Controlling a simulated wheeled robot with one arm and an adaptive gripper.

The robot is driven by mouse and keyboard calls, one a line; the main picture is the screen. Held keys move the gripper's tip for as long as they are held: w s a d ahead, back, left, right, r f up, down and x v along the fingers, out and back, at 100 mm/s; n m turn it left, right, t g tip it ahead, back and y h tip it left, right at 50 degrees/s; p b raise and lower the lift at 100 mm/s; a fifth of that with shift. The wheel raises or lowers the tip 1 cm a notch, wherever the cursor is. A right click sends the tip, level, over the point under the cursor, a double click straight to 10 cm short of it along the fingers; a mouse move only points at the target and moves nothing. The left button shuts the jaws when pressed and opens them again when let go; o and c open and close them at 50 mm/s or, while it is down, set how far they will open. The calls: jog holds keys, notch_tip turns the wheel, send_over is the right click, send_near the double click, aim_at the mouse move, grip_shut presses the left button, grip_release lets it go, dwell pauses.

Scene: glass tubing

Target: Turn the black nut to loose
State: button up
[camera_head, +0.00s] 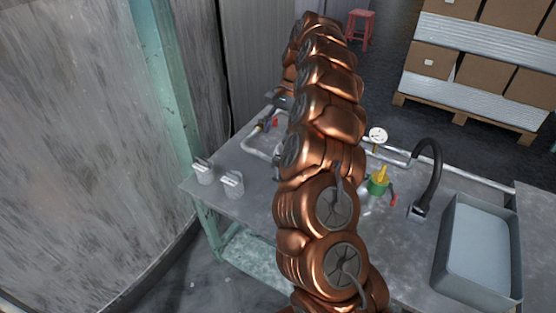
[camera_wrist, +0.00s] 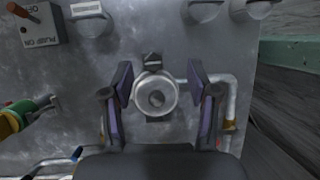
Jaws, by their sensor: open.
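In the wrist view, a round shiny metal fitting (camera_wrist: 156,93) sits on the grey panel or tabletop, with a small black nut-like piece (camera_wrist: 152,61) at its upper edge. Another dark part shows just below the fitting. My gripper (camera_wrist: 158,82) is open, with one dark finger on each side of the fitting. A gap shows between each finger and the fitting, and nothing is held. In the head view my copper-coloured arm covers the middle of the bench, and the nut cannot be made out there.
The grey bench (camera_head: 255,200) carries metal pipes, a white gauge (camera_head: 378,135), a green and yellow valve (camera_head: 379,184), a black curved spout (camera_head: 431,170) and a grey basin (camera_head: 480,245). Two pale containers stand at the left. A pipe (camera_wrist: 231,100) runs close right of my gripper.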

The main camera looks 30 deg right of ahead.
aim_at(279, 157)
jog(key=shift+m, duration=0.7)
jog(key=d+f, duration=0.3)
jog(key=shift+w, duration=0.2)
jog(key=shift+x, duration=3.8)
jog(key=shift+d, duration=0.1)
jog(key=shift+f, duration=0.1)
grip_shut()
